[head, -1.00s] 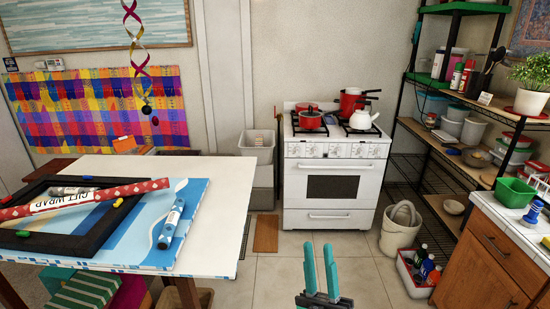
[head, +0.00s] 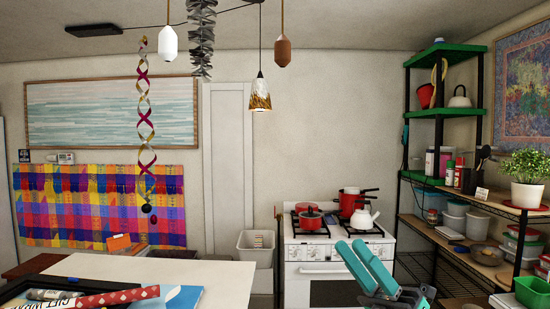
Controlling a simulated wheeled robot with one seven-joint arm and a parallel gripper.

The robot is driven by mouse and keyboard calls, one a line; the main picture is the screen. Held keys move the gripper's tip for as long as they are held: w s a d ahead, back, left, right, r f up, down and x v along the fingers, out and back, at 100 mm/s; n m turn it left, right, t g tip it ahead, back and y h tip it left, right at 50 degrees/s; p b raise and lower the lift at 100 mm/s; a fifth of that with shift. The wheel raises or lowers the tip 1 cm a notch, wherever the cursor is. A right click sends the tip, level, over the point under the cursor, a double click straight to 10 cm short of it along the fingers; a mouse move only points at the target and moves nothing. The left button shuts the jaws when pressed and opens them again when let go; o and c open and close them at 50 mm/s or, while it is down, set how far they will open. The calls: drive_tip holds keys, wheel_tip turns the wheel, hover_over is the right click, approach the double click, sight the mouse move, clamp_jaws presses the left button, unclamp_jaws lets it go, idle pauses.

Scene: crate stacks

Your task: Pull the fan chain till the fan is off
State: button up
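Two cord pulls hang from above the top edge of the head view: one with a white bob (head: 168,44) and one with a brown bob (head: 283,52). The fan itself does not show clearly; a dark flat bar (head: 106,30) is at the ceiling on the left. I cannot tell which cord belongs to the fan. My gripper (head: 352,244), with teal fingers, is low in front of the stove, well below and right of both bobs. Its fingers look a little apart, seen at a slant, with nothing between them.
A pendant lamp (head: 260,95), a grey paper garland (head: 201,38) and a spiral streamer (head: 146,120) also hang here. A table (head: 215,275) stands at lower left. The stove (head: 335,252) with red pots and a shelf rack (head: 440,130) are at right.

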drive_tip(key=s+r+n+g+h, duration=0.35)
drive_tip(key=r+n+h, duration=0.25)
drive_tip(key=r, duration=1.4)
drive_tip(key=t+h, duration=0.4)
drive_tip(key=h, duration=0.2)
approach(290, 50)
drive_tip(key=shift+n, duration=0.4)
drive_tip(key=shift+x, duration=5)
drive_tip(key=shift+w, duration=0.1)
drive_tip(key=c, duration=0.7)
